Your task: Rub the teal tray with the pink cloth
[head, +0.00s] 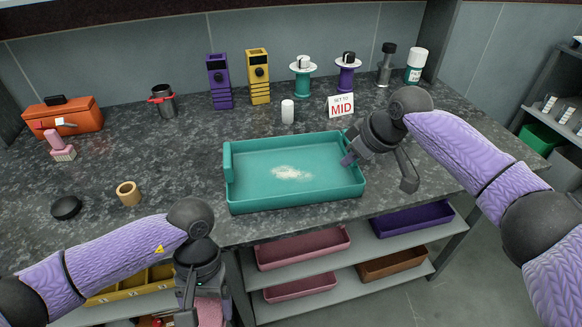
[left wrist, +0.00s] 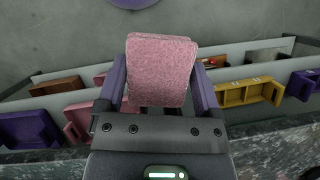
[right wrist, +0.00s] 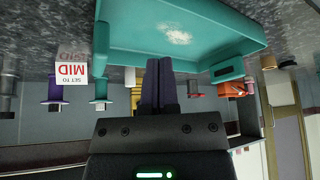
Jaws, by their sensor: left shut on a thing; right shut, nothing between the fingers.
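The teal tray (head: 240,203) lies on the dark stone counter, with a whitish powdery patch (head: 291,173) on its floor. It also shows in the right wrist view (right wrist: 120,45). My left gripper (head: 205,300) is in front of the counter's edge, below and left of the tray. It is shut on the pink cloth (left wrist: 160,70), which is partly cut off in the head view (head: 212,312). My right gripper (head: 347,160) is shut and empty at the tray's right end. Its closed fingers (right wrist: 158,85) overlap the tray's wall; I cannot tell whether they touch.
Behind the tray stand a white cylinder (head: 288,111), a "MID" sign (head: 341,105), spools and purple and yellow devices. A tan ring (head: 128,193) and black disc (head: 66,208) lie left. Shelves with bins (head: 303,248) are below the counter edge.

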